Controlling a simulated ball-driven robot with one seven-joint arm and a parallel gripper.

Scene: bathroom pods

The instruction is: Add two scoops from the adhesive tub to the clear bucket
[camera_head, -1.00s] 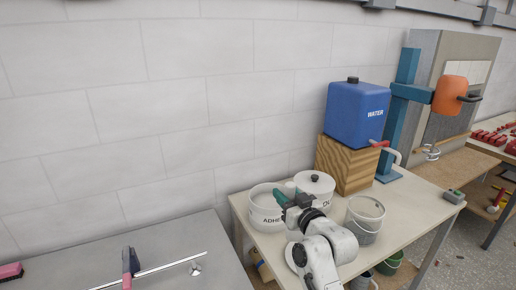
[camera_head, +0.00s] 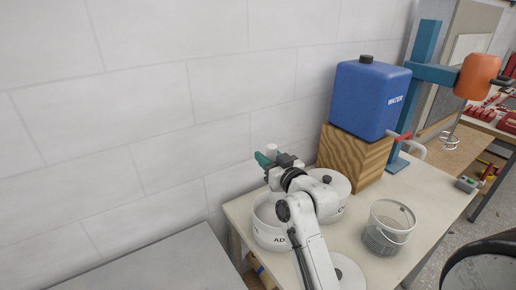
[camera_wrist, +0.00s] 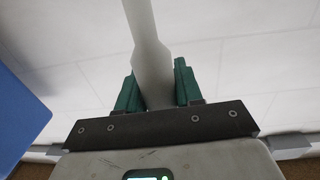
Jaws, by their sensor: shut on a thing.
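The white adhesive tub (camera_head: 266,232), with only the start of its label showing, stands on the bench by the wall. It appears open, and my arm covers part of it. My gripper (camera_head: 268,158) is above the tub's back side, near the wall. Its green fingers are shut on a pale scoop (camera_wrist: 150,62), whose handle runs up between them in the wrist view. A pale end of it shows above the fingers in the head view. The scoop's load is not visible. The clear bucket (camera_head: 388,232) stands upright to the right, apart from my gripper; its contents are unclear.
A second white tub with a knobbed lid (camera_head: 331,190) stands beside the adhesive tub. A blue water container (camera_head: 370,98) sits on a wooden block (camera_head: 352,160). A blue stand with an orange mixer (camera_head: 478,76) is behind. A white disc (camera_head: 346,272) lies at the bench front.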

